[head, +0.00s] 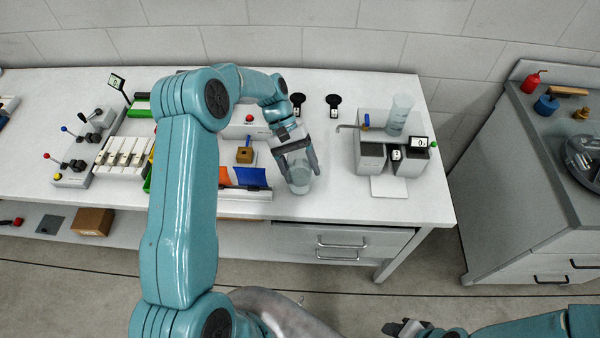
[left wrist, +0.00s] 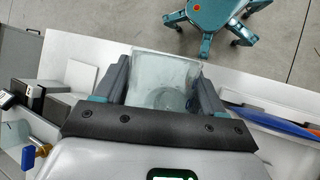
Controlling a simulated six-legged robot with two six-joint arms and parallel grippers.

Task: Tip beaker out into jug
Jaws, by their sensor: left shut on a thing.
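A clear beaker (head: 299,181) is between the fingers of my left gripper (head: 296,160), near the front edge of the white bench. In the left wrist view the beaker (left wrist: 163,78) sits between both fingers of the left gripper (left wrist: 163,92), which is shut on it. I cannot tell how full it is. A tall clear vessel (head: 398,115), perhaps the jug, stands upright on the grey unit at the right of the bench, apart from the beaker. My right gripper (head: 405,328) shows only partly at the bottom edge; its jaws are unclear.
The grey unit (head: 371,157) has a blue-handled tap (head: 366,121), a small display (head: 419,142) and a white plate (head: 389,187) in front. An orange and blue file rack (head: 250,178) is left of the beaker. Bare bench lies between the beaker and the unit.

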